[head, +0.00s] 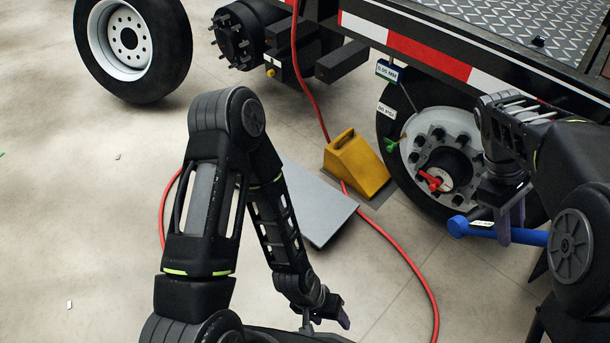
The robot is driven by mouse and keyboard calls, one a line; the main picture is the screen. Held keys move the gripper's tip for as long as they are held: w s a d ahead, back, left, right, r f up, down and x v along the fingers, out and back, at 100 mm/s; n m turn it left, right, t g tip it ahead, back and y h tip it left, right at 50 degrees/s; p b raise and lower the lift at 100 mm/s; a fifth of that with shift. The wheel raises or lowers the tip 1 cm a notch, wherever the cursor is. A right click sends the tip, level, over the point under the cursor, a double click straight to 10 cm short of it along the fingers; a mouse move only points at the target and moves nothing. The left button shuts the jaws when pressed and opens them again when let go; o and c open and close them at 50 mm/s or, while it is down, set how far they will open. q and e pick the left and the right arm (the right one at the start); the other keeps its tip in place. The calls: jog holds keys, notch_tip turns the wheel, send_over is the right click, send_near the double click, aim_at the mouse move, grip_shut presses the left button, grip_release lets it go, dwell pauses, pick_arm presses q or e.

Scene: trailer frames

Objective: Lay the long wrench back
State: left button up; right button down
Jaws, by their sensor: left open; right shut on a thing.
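The long wrench shows as a blue bar (533,237) with a rounded blue head (459,227) at its left end. My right gripper (506,222) is shut on it in front of the mounted wheel (418,138). The right part of the wrench is hidden behind my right arm. My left gripper (335,318) is open at the bottom middle, low and apart from the wrench. A flat grey panel (322,212) lies on the floor between the arms, partly hidden by my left arm.
A yellow wheel chock (356,165) stands beside the mounted wheel. A red hose (405,268) curves across the floor. A loose wheel (130,45) stands at top left near a bare hub (238,38). The trailer bed (470,25) overhangs at top right.

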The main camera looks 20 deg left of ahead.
dwell(0.4)
jog(key=r+m+p, duration=0.1)
jog(key=p, duration=0.2)
jog(key=m+g+y+p, duration=0.1)
jog(key=m+p, duration=0.1)
jog(key=p, duration=0.1)
jog(key=w+r+m+g+p, duration=0.1)
jog(key=m+p, duration=0.1)
jog(key=p, duration=0.2)
jog(key=shift+d+r, duration=0.15)
jog(key=shift+r, duration=0.2)
jog(key=m+y+p, duration=0.1)
jog(key=m+p, duration=0.1)
jog(key=p, duration=0.1)
jog(key=f+m+g+y+p, duration=0.1)
jog(key=m+p, duration=0.2)
jog(key=p, duration=0.1)
jog(key=shift+w+y+p, duration=0.1)
jog(key=shift+y+p, duration=0.2)
jog(key=shift+f+g, duration=0.2)
jog(key=shift+g, duration=0.1)
jog(key=shift+f+m, duration=0.3)
jog(key=shift+m, duration=0.1)
